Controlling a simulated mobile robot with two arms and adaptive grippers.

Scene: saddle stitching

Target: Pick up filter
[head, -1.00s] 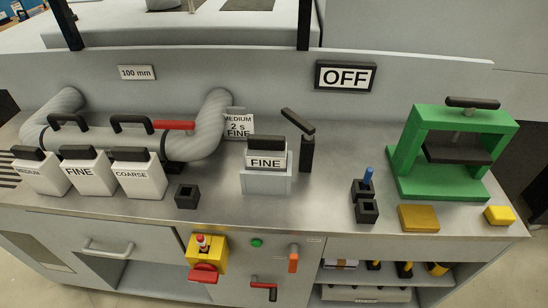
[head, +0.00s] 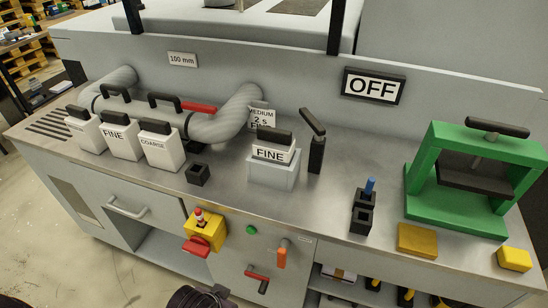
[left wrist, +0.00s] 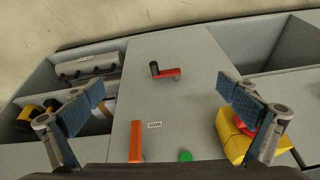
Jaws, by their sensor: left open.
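White filters with black handles, labelled MEDIUM (head: 82,132), FINE (head: 119,139) and COARSE (head: 160,149), stand in a row at the left of the steel worktop. Another white FINE filter (head: 273,150) sits in a grey holder (head: 272,175) at mid-worktop. My left gripper (left wrist: 163,100) is open and empty in the left wrist view, its blue-padded fingers wide apart in front of the cabinet's front panel. A dark part of my arm shows at the bottom edge of the head view; its fingertips are not visible there. No filter shows in the left wrist view. My right gripper is not in view.
A grey pipe (head: 235,112) runs behind the filters. A small black socket (head: 197,174), a black lever (head: 316,152) and a green press (head: 460,215) stand on the worktop. A yellow switch box (head: 207,230) and an orange handle (head: 282,258) stick out from the front.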

